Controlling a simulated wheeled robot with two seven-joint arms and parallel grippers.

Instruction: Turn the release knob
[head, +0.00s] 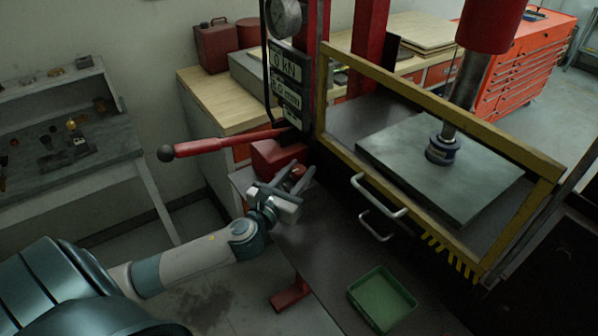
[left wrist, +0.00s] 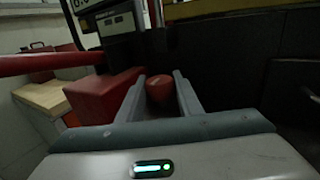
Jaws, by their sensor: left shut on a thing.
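The release knob (left wrist: 159,88) is a small round red knob in the left wrist view. It sits between the two fingers of my left gripper (left wrist: 160,95), which is shut on it. The same red block shows to the left of the fingers in the left wrist view (left wrist: 104,92). My right gripper is not in view.
A red lever with a black ball end (head: 215,147) sticks out left above my left gripper. A yellow guard frame (head: 440,100) with handles stands to the right, around a press plate (head: 445,165). A green tray (head: 381,299) sits at the front.

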